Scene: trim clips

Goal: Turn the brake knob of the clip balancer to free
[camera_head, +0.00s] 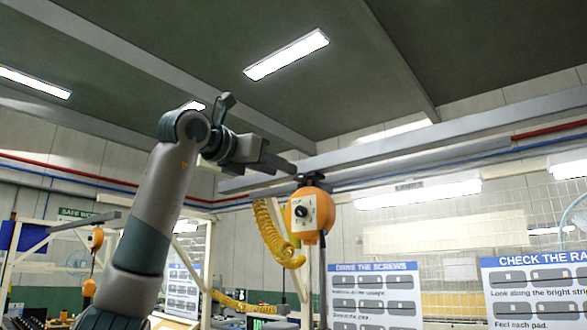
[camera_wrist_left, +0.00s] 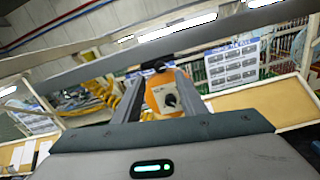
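The clip balancer (camera_head: 316,228) is an orange housing hanging from the overhead rail, right of centre in the head view. Its pale face plate carries a black brake knob (camera_head: 302,212); small markings on the plate are too small to read. My left gripper (camera_head: 287,167) is raised just left of and above the balancer, pointing right. In the left wrist view the balancer (camera_wrist_left: 182,84) and knob (camera_wrist_left: 171,100) appear beyond and between my two spread fingers. The left gripper looks open and empty, apart from the knob. My right gripper is in neither view.
A yellow coiled hose (camera_head: 272,238) hangs just left of the balancer. The overhead rail (camera_head: 400,156) runs above it. Instruction boards (camera_head: 375,298) stand behind and to the right. Another orange balancer (camera_head: 95,238) hangs far left.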

